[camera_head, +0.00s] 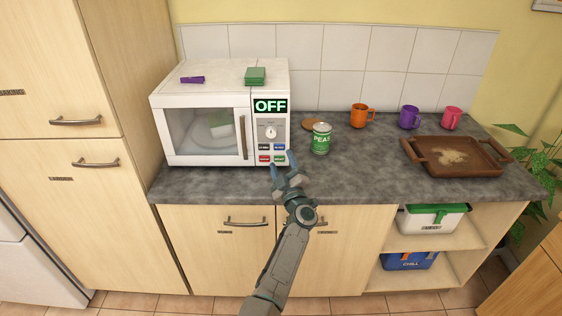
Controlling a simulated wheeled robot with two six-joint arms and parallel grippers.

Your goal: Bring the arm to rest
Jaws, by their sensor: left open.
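My left arm reaches up from the bottom of the head view. My left gripper (284,169) is open and empty, just in front of the microwave's lower right corner and over the counter's front edge. I cannot tell whether it touches the microwave. The white microwave (220,74) stands on the counter with its door shut and its display reading OFF. Something pale is dimly visible behind the door glass. My right gripper is not in view.
A purple item (192,80) and green block (255,76) lie on the microwave. Boxes sit on shelves below.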

